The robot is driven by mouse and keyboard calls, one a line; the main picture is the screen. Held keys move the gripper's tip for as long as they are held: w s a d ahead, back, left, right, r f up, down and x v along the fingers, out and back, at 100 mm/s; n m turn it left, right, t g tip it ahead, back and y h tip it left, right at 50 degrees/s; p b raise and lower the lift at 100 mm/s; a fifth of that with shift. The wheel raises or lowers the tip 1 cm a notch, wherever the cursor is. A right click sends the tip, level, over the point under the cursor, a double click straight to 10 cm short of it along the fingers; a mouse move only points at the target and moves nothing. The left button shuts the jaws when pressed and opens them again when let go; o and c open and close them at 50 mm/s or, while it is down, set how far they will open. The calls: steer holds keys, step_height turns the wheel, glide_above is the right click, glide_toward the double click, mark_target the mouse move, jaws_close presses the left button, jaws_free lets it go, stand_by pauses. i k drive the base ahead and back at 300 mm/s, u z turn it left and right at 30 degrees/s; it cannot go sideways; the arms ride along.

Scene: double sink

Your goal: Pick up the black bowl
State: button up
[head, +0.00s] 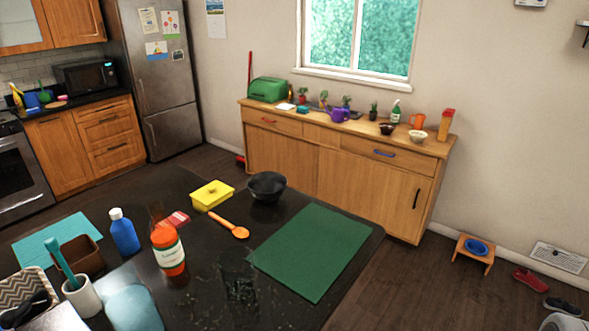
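A black bowl (267,187) sits upright on the dark countertop (200,268), near its far edge. It is between a yellow lidded box on its left and a green mat on its right. A smaller dark bowl (387,128) stands on the wooden sideboard against the back wall. My gripper is not in view.
A yellow box (212,195), an orange spoon (230,228), a green mat (314,252), a clear glass (238,277), an orange bottle (168,250) and a blue bottle (124,232) stand or lie around the bowl. The wooden sideboard (340,165) is behind. Open floor (420,285) lies to the right.

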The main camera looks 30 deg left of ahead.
mark_target(266, 187)
steer(key=i, duration=3.25)
steer(key=u, duration=5.55)
